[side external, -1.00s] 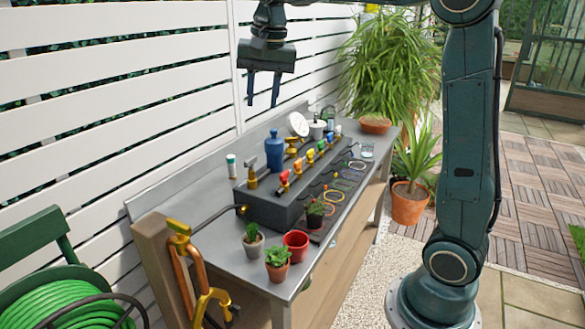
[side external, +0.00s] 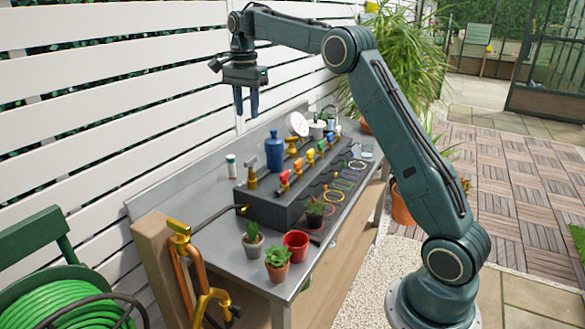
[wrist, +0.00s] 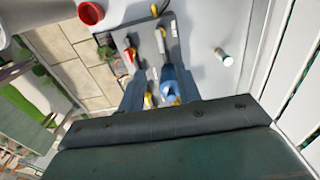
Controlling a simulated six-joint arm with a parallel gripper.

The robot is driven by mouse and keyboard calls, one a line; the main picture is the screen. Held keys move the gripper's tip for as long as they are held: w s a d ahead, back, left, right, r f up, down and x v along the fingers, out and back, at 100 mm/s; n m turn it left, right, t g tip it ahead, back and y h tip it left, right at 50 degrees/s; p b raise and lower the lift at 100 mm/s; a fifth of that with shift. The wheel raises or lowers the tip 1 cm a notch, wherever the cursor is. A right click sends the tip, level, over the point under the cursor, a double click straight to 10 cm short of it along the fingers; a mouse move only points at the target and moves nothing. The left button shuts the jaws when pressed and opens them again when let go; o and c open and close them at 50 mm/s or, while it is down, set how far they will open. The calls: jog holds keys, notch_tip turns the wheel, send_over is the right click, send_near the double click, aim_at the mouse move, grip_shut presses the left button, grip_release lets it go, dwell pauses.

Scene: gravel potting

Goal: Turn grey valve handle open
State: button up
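The grey valve handle (side external: 252,162) stands upright on a brass valve at the near left end of the dark manifold block (side external: 272,210). Red, orange, yellow, green and blue handles run along the block beyond it. My gripper (side external: 246,115) is high above the bench, fingers pointing down, apart from every valve. Its two fingers are apart with nothing between them, so it is open. In the wrist view the fingers (wrist: 160,98) frame the blue bottle and a brass fitting below. A brass valve (wrist: 161,34) shows past them; its handle is too small to make out surely.
A blue bottle (side external: 274,153) stands behind the block, near the grey handle. A small white bottle (side external: 231,166) is left of it. A red pot (side external: 296,244) and small potted plants (side external: 277,262) stand at the front. The white slatted fence (side external: 110,100) rises behind the bench.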

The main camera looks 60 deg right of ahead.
aim_at(250, 158)
jog(key=shift+f, duration=0.15)
jog(key=shift+f, duration=6.75)
grip_shut()
